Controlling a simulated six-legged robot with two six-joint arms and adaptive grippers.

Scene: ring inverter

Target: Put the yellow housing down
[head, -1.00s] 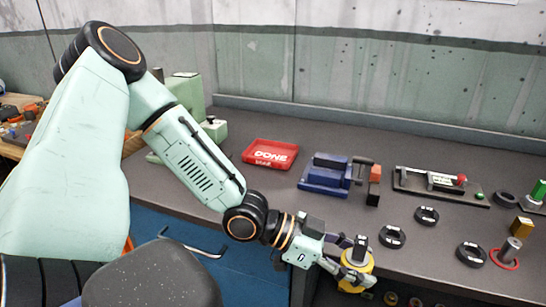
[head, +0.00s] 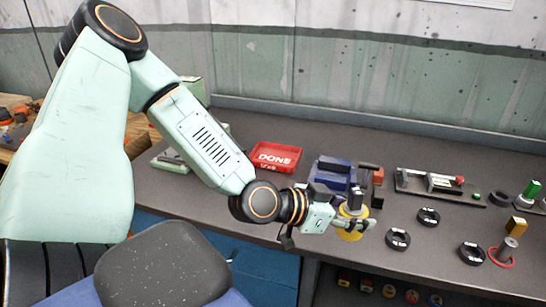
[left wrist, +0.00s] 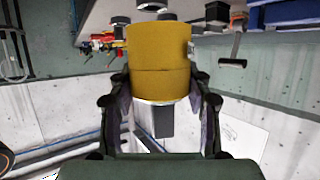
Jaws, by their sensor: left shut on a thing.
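The yellow housing (head: 350,236) is a short yellow cylinder with a dark block and pale collar on its upper side. My left gripper (head: 352,222) is shut on it, near the bench's front edge in the head view. In the left wrist view the housing (left wrist: 158,62) fills the space between the two dark fingers (left wrist: 160,115). Whether its underside touches the bench cannot be told. My right gripper is not in view.
A red DONE tray (head: 276,168) and a blue vise (head: 325,178) stand behind the gripper on the dark bench (head: 240,135). Several black rings, one of them here (head: 398,239), lie to the right. A post with a red base (head: 506,250) stands further right. A grey seat (head: 160,265) is in front.

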